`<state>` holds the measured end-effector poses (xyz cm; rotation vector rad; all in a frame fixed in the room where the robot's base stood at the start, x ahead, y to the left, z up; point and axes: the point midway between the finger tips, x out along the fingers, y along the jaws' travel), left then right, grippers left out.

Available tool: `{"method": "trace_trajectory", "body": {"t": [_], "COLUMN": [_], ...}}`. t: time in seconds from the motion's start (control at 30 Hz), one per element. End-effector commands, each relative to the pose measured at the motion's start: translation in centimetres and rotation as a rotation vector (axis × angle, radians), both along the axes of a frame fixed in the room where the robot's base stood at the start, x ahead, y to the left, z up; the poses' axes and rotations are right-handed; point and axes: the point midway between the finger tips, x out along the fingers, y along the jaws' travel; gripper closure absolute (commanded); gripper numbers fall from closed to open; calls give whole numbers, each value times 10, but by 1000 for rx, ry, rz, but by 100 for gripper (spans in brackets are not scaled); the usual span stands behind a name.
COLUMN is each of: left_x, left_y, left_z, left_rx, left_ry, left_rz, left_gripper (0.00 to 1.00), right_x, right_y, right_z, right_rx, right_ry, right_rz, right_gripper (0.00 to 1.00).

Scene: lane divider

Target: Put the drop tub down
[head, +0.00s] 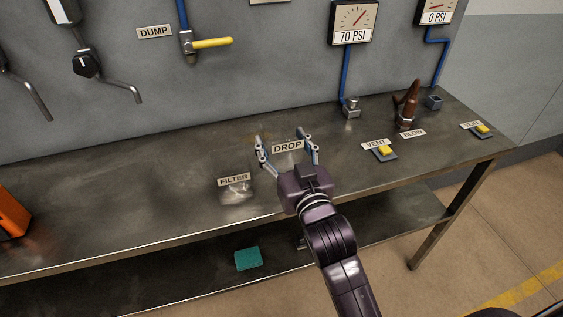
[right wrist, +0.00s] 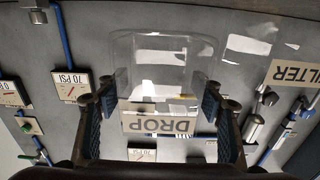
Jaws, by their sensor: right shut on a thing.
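The drop tub (head: 287,147) is a clear tub with a DROP label, between the fingers of my right gripper (head: 286,139) in the head view. My right gripper is shut on it. In the right wrist view the clear tub (right wrist: 158,66) shows between the two finger pads, its label upside down. In the head view its clear walls hardly show. I cannot tell whether its base touches the metal bench (head: 120,214) or hangs just above it. My left gripper is not in view.
A clear tub labelled FILTER (head: 236,190) stands just left of my right gripper. Yellow-topped VENT switches (head: 384,151) and a brown BLOW piece (head: 406,103) are to the right. An orange object (head: 12,213) is far left. Bare bench lies between it and the filter tub.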

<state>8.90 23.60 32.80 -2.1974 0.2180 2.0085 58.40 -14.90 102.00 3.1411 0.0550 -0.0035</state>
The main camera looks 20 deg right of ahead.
Motion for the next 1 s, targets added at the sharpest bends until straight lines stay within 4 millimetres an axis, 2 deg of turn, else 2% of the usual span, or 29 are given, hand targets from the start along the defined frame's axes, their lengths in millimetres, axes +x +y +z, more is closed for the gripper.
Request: {"method": "trace_trajectory", "body": {"t": [0.03,0.17,0.43,0.87,0.9,1.0], "left_x": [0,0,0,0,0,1], "left_y": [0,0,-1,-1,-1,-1], "left_z": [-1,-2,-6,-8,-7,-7], "left_rx": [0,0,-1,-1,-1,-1], "left_ry": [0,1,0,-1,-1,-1], "left_rz": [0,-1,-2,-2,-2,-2], "left_gripper": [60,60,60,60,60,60], "right_x": [0,0,0,0,0,0], "right_y": [0,0,0,0,0,0], "right_z": [-8,-16,-54,-61,-61,-60], "right_rx": [1,1,2,1,1,1], "right_ry": [2,-1,1,-2,-1,-1], "right_rz": [0,-1,0,0,0,0], "right_gripper": [64,64,64,64,36,25]}}
